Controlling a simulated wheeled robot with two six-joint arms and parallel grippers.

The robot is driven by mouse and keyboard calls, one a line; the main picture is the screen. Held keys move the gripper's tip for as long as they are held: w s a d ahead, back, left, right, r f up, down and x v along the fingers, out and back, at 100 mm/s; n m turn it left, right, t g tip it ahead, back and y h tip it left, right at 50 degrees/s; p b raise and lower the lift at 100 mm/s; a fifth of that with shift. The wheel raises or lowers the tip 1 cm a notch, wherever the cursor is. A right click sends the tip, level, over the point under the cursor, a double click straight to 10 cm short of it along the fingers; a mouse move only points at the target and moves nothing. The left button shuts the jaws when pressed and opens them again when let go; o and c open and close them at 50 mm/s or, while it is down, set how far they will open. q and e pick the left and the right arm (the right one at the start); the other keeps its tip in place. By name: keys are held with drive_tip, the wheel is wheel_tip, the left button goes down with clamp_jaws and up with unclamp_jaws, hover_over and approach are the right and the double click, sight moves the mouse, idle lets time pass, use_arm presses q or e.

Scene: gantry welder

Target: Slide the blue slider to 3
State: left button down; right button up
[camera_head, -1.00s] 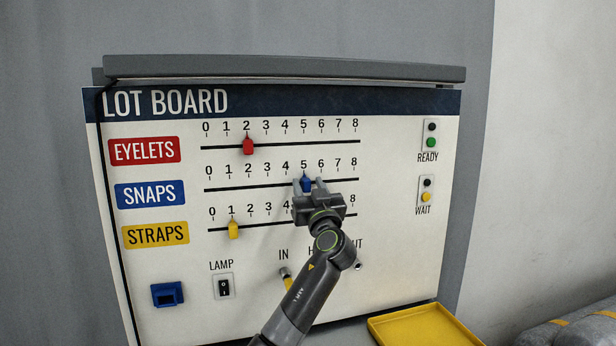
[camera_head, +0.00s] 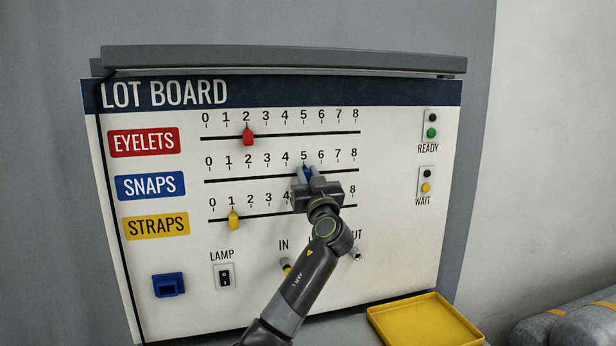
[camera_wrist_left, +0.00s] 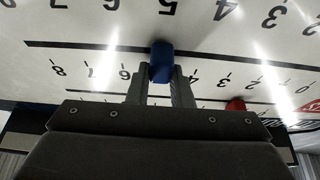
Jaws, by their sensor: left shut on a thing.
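The blue slider (camera_head: 306,173) sits on the middle track, the SNAPS row (camera_head: 150,186), at about the 5 mark. My left gripper (camera_head: 308,179) is shut on it, with one finger on each side. In the left wrist view the blue slider (camera_wrist_left: 161,62) stands between the fingertips (camera_wrist_left: 161,76), its end poking out past them. The 3 on that row shows to the left of the slider in the head view. My right gripper is not in view.
The red slider (camera_head: 248,137) is at 2 on the row above. The yellow slider (camera_head: 234,220) is at 1 on the row below. A lamp switch (camera_head: 225,277) and a blue socket (camera_head: 168,285) are lower on the board. A yellow tray (camera_head: 425,322) lies at the lower right.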

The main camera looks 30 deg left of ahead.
sight(268, 170)
use_arm(q)
drive_tip(key=s+a+b, duration=0.1)
drive_tip(key=s+a, duration=0.2)
drive_tip(key=s+a+b, duration=0.1)
drive_tip(key=s+a, duration=0.2)
drive_tip(key=s, duration=0.1)
drive_tip(key=shift+w, duration=0.1)
drive_tip(key=shift+d, duration=0.1)
drive_tip(key=c, duration=1.3)
unclamp_jaws()
drive_tip(key=shift+f, duration=0.2)
